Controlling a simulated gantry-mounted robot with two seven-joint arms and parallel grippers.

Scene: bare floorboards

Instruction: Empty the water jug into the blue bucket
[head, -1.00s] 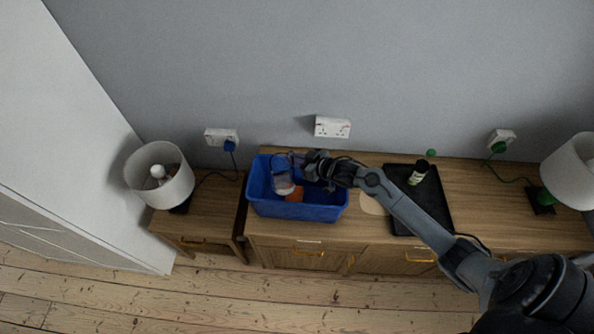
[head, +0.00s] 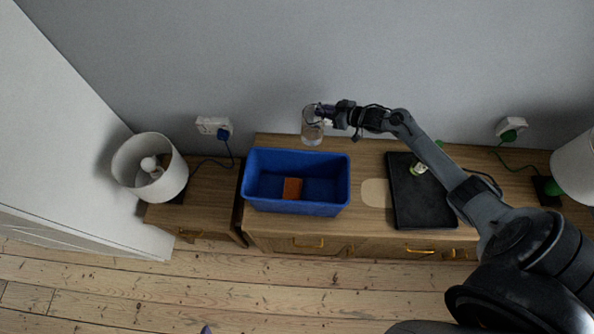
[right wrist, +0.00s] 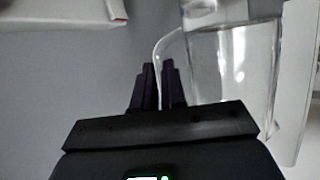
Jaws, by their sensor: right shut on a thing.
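The clear jug (head: 312,132) is up off the cabinet at the back edge of the blue bucket, looking roughly upright. My right gripper (head: 322,111) is shut on its handle. In the right wrist view the jug (right wrist: 235,60) stands right of the dark fingertips (right wrist: 158,85), with its thin handle between them. I cannot tell how much water it holds. The blue bucket (head: 295,208) stands on the wooden cabinet with an orange block (head: 292,188) inside. A small purple tip (head: 206,329) at the bottom edge looks like my left gripper; its jaws are cut off.
A black tray (head: 420,212) with a small bottle (head: 419,168) partly behind my arm lies right of a pale oval mat (head: 375,192). A white lamp (head: 150,168) stands left, another (head: 578,170) right. A wall socket (head: 214,127) has a blue plug. The floor in front is clear.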

